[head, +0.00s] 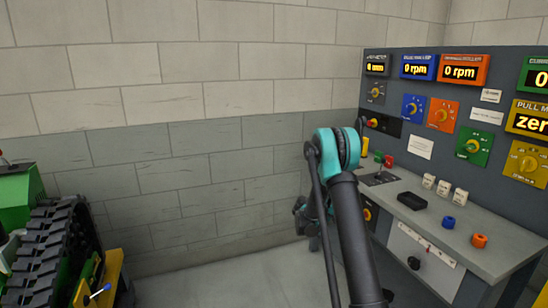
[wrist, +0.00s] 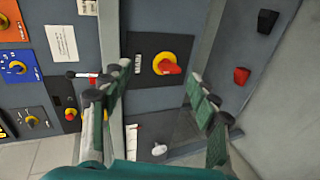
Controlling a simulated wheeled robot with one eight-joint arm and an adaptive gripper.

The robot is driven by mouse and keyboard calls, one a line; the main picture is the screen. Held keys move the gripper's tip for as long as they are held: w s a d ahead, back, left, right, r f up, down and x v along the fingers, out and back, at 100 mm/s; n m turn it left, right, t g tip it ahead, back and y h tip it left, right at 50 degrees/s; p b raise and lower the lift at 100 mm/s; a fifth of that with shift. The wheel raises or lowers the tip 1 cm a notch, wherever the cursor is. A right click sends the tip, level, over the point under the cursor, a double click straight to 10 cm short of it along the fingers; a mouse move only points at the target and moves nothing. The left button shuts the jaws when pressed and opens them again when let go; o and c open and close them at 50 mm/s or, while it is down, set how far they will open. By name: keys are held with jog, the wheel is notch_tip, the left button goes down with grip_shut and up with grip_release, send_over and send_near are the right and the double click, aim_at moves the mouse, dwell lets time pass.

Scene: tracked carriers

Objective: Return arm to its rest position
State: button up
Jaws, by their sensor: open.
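My arm rises in the head view, with a dark link and a teal joint in front of the wall and the bench's left end. My gripper shows in the wrist view (wrist: 160,74) with its two green and dark fingers spread apart and nothing between them. A red knob on a yellow ring (wrist: 169,65) on a grey panel appears beyond the gap between the fingertips, and I see no contact with it. In the head view the gripper is mostly hidden behind my arm, so its exact distance to the bench cannot be told.
A grey control bench (head: 490,240) with knobs, displays and small blocks stands at the right. A black tray (head: 411,201) lies on its top. A green tracked machine (head: 50,240) stands at the left. Open floor (head: 220,280) lies between them, before a block wall (head: 190,110).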

jog(key=s+a+r+m+y, duration=0.15)
jog(key=s+r+y, duration=0.3)
jog(key=s, duration=0.65)
jog(key=s+a+y, duration=0.2)
jog(key=s+a, duration=0.2)
jog(key=s, duration=0.6)
jog(key=s+a+m+y, duration=0.1)
jog(key=s+a+y, duration=0.2)
jog(key=s, duration=0.8)
jog(key=s+a+y, duration=0.3)
jog(key=s+a, duration=0.3)
jog(key=s, duration=0.5)
jog(key=shift+a+f+m+g, duration=0.3)
jog(key=shift+m+g, duration=0.05)
jog(key=shift+g, duration=0.05)
jog(key=shift+w, duration=0.1)
